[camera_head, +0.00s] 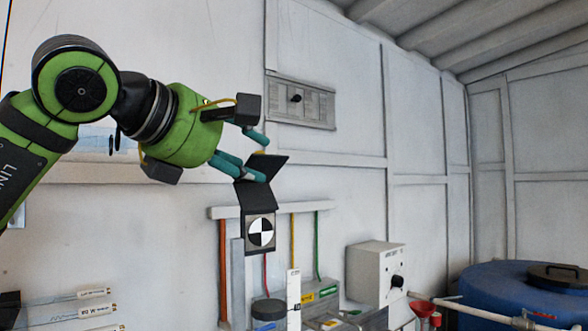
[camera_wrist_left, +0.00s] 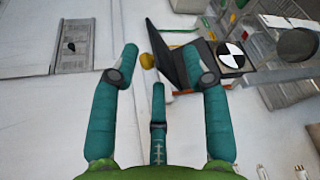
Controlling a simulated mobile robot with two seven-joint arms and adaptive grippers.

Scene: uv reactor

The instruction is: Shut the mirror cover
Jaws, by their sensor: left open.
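The mirror cover (camera_head: 268,164) is a thin black flap, standing open at an angle above a black housing with a black-and-white target disc (camera_head: 260,231). In the left wrist view the cover (camera_wrist_left: 162,48) is a tilted dark plate near the right finger, with the target disc (camera_wrist_left: 230,55) to its right. My left gripper (camera_head: 260,156) is open, its teal fingers at the upper part of the cover. One finger overlaps the cover in the head view; I cannot tell whether they touch. A small yellow knob (camera_wrist_left: 147,61) shows between the fingertips. My right gripper is out of view.
A grey wall panel with a black knob (camera_head: 295,98) is above right of the gripper. A blue drum (camera_head: 505,294) stands far right. The wall right of the gripper is mostly clear.

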